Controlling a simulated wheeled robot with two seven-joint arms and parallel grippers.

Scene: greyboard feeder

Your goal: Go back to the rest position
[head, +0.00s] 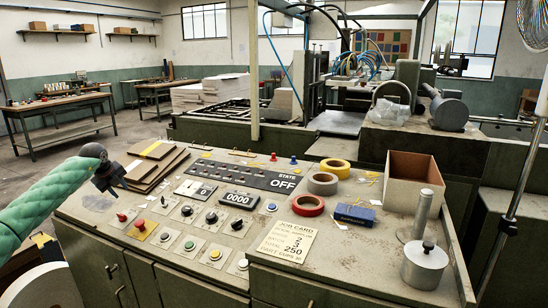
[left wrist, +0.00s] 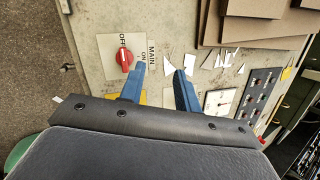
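My left gripper (head: 112,180) is above the left end of the control console (head: 215,170), dark, at the end of a green-sleeved arm. In the left wrist view its two blue fingers (left wrist: 161,85) are apart with nothing between them. They point over the panel near a red MAIN switch knob (left wrist: 125,60), apart from it as far as I can see. That red knob (head: 122,217) also shows at the console's front left in the head view. My right gripper is not in view.
Brown boards (head: 158,160) lie on the console just right of my left gripper. Tape rolls (head: 323,184), an open cardboard box (head: 413,185) and a metal weight (head: 425,268) stand further right. A pole (head: 254,75) rises behind the console. Open floor (head: 90,155) lies to the left.

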